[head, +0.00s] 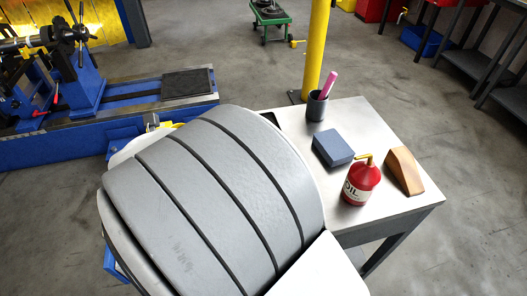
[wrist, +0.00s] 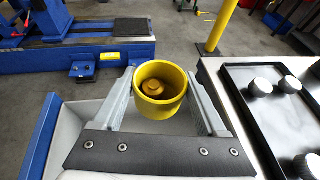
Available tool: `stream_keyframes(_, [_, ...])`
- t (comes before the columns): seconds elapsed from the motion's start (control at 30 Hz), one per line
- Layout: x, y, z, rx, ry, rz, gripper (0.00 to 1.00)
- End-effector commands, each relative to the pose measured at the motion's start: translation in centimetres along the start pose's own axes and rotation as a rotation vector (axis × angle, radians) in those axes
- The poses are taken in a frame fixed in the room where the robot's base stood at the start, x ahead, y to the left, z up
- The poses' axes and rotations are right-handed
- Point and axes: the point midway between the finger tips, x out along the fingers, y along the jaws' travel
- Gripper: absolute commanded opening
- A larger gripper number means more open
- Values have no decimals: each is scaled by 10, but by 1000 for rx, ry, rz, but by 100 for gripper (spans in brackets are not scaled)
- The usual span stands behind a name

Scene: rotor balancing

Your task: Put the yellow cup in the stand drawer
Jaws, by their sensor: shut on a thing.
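The yellow cup (wrist: 160,109) is between the two grey fingers of my gripper (wrist: 163,97) in the wrist view. The gripper is shut on it, and the cup's open mouth faces the camera. A round gold-brown shape shows inside the cup. An open drawer (wrist: 42,138) with a blue side and a pale grey inside lies below and left of the gripper. The cup appears to be above this drawer; its height over it is unclear. In the head view my arm hides the gripper and most of the drawer, leaving a blue piece (head: 112,262) at lower left.
A metal-topped bench (head: 385,215) right of my arm holds a dark cup with a pink marker (head: 328,84), a blue box (head: 333,148), a red oil can (head: 360,186) and a wooden block (head: 403,170). A black tray (wrist: 262,128) with several weights lies right of the gripper. A yellow post (head: 317,45) stands behind.

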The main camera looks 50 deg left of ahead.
Motion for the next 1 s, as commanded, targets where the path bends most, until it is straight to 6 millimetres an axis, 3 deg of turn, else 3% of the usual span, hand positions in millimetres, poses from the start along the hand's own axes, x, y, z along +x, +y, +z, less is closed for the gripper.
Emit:
stream_keyframes(0.1, [-4,31,-22,-14,1,36,21])
stream_keyframes(0.3, [-8,54,-40,-25,1,64,21])
stream_keyframes(0.6, [10,56,-90,-27,2,68,21])
stream_keyframes(0.77, [15,56,-99,-26,1,67,21])
stream_keyframes(1.0, [27,56,-129,-27,2,67,21])
